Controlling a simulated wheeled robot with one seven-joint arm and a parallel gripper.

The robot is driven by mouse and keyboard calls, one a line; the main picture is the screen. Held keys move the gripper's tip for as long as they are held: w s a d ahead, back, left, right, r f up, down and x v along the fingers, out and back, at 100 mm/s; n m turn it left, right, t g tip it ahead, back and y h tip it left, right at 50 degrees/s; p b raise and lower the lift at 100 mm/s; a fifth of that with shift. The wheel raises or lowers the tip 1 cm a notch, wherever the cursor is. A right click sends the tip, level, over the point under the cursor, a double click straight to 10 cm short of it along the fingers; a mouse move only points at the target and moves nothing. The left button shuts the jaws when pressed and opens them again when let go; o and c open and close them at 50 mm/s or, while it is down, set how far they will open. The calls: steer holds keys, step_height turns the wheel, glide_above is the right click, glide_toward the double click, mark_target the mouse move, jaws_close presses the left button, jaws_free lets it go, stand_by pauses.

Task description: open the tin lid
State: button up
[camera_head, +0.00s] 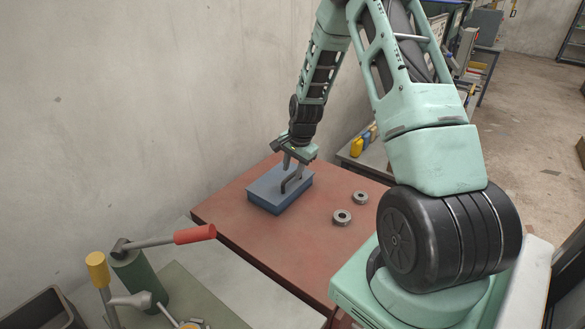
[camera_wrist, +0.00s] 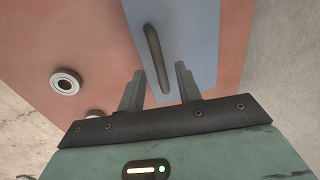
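The blue tin (camera_head: 263,194) is a low box on the red-brown table, and its lid looks shut. A dark bar handle (camera_head: 292,183) stands up from the lid. In the wrist view the blue lid (camera_wrist: 197,30) and the handle (camera_wrist: 154,50) lie ahead of my gripper (camera_wrist: 160,72). The two fingers are apart, with the handle's near end showing between them; I cannot tell whether either touches it. In the head view my gripper (camera_head: 292,164) points down over the tin, close to the handle, and partly hides the lid.
Two grey metal rings (camera_head: 342,217) (camera_head: 360,198) lie on the red-brown table (camera_head: 275,245) to the right of the tin. A concrete wall (camera_head: 120,110) stands behind. A red-handled lever (camera_head: 194,234) and a green cylinder (camera_head: 139,278) are at the front left. The table front is clear.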

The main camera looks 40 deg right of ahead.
steer(key=shift+w+f, duration=0.1)
steer(key=shift+f, duration=0.6)
jaws_close()
steer(key=shift+w+r, duration=0.1)
